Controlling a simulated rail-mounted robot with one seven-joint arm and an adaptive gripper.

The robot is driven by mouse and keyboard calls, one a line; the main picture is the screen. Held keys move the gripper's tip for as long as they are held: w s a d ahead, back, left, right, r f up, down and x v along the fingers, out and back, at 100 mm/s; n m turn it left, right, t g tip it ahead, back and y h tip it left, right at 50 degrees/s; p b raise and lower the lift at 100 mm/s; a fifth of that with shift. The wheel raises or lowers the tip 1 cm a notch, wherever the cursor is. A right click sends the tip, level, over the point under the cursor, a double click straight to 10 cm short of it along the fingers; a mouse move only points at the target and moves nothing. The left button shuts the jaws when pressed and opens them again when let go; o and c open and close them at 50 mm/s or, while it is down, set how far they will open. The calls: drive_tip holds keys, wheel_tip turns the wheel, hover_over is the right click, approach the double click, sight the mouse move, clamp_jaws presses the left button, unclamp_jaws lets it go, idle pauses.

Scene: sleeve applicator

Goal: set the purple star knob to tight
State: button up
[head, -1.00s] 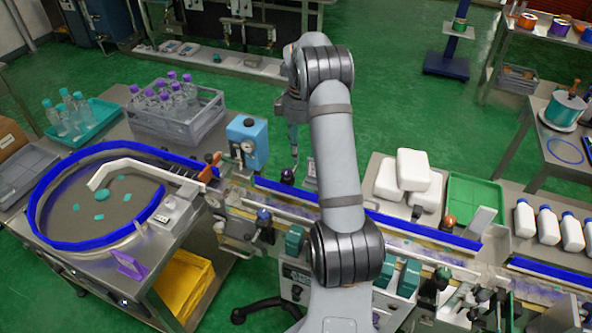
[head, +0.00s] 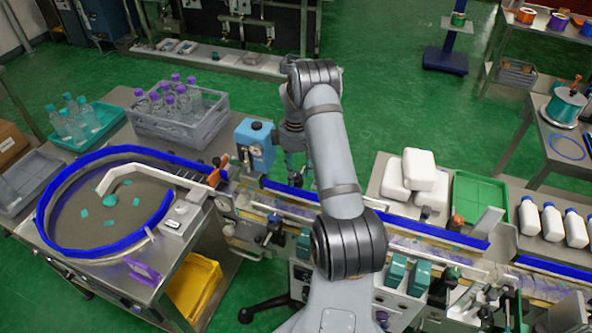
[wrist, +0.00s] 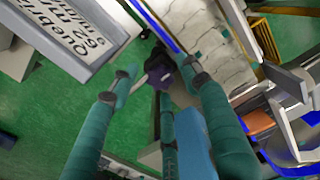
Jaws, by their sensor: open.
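The purple star knob (wrist: 160,76) is a dark purple, lobed knob in the upper middle of the wrist view. In the head view the knob (head: 295,180) is a small dark spot by the blue conveyor rail, mostly hidden by my gripper. My gripper (wrist: 164,82) has teal fingers, spread open around the knob, with one on each side and one below it in the picture. I cannot tell whether any finger touches it. In the head view my gripper (head: 297,165) hangs just above the knob. No tight mark is legible.
In the wrist view a grey lettered panel (wrist: 70,35) is at upper left, and the blue rail (wrist: 155,25) runs past the knob.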

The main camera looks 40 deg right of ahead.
drive_tip(key=shift+c, duration=1.1)
drive_tip(key=c, duration=0.9)
